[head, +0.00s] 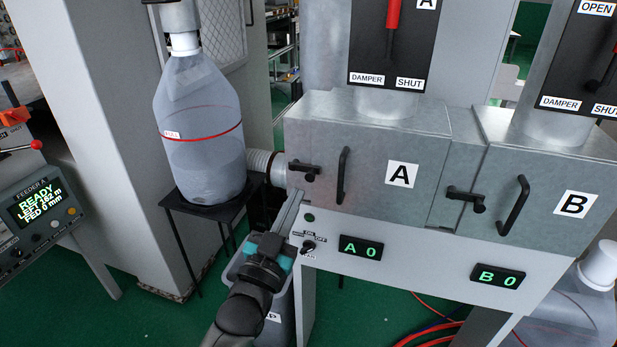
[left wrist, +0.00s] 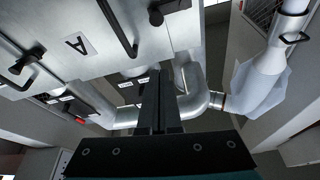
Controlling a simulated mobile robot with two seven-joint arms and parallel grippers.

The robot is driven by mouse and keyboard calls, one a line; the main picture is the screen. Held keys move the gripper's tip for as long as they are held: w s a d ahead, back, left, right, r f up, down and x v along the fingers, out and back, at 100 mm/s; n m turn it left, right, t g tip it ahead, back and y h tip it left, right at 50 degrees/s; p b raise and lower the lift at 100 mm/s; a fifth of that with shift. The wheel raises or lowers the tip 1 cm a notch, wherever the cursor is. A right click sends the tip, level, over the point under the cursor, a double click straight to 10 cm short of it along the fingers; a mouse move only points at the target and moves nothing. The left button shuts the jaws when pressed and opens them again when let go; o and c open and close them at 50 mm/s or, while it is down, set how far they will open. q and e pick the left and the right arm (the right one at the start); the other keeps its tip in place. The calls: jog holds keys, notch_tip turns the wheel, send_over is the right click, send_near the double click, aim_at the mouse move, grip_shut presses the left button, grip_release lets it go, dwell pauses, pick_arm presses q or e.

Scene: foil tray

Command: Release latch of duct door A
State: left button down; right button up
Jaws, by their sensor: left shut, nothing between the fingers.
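Duct door A (head: 375,172) is a grey metal door with a white A label, and it looks closed. Its black latch (head: 304,168) lies roughly level at the door's left edge, left of the black bar handle (head: 343,175). In the left wrist view the latch (left wrist: 157,14) is near the top edge, with the handle (left wrist: 117,28) to its left. My left gripper (head: 270,238) is below and left of the latch, apart from it. Its dark fingers (left wrist: 158,78) are together and empty. My right gripper is not in view.
Door B (head: 545,215), with its own latch (head: 466,197) and handle, is on the right. A clear bottle-shaped bag (head: 200,125) stands on a black stand at left, joined by a hose (head: 262,163). A rotary switch (head: 308,246) and display A (head: 361,248) sit below door A.

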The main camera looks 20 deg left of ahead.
pick_arm(q)
jog(key=shift+w, duration=0.15)
notch_tip(320, 180, up, 3)
send_over(309, 178)
jog(key=s+d, duration=0.1)
jog(key=s, duration=0.1)
jog(key=f, duration=0.2)
jog(key=f+b, duration=0.1)
jog(key=shift+w+a, duration=0.3)
jog(key=shift+w, duration=0.1)
jog(key=shift+f, duration=0.4)
